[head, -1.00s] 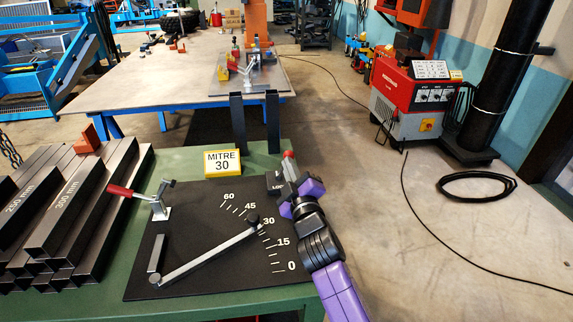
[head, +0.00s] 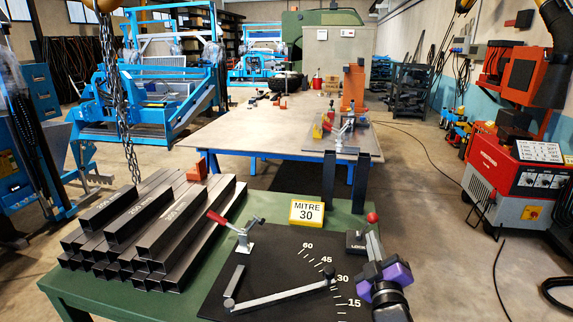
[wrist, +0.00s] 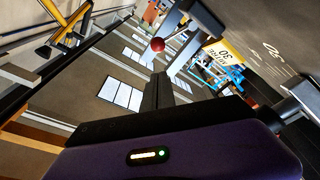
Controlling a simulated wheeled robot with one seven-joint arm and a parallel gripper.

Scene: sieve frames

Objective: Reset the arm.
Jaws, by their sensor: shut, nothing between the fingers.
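My gripper (head: 374,243) is shut and empty at the right edge of the black mitre plate (head: 250,275). Its fingers also show in the wrist view (wrist: 158,92). A red ball knob (head: 372,217) stands just beyond the fingertips, by the block marked LOCK (head: 356,243). The knob also shows in the wrist view (wrist: 157,45), apart from the fingers as far as I can tell. The grey swing arm (head: 280,298) points near the 30 mark. A yellow-edged sign (head: 306,213) reads MITRE 30.
Dark square tubes (head: 150,235) are stacked on the left of the green table (head: 75,295). A red-handled clamp (head: 240,235) stands on the plate's left side. Two dark posts (head: 361,185) rise behind the plate. A red welding machine (head: 510,175) stands right, with open floor before it.

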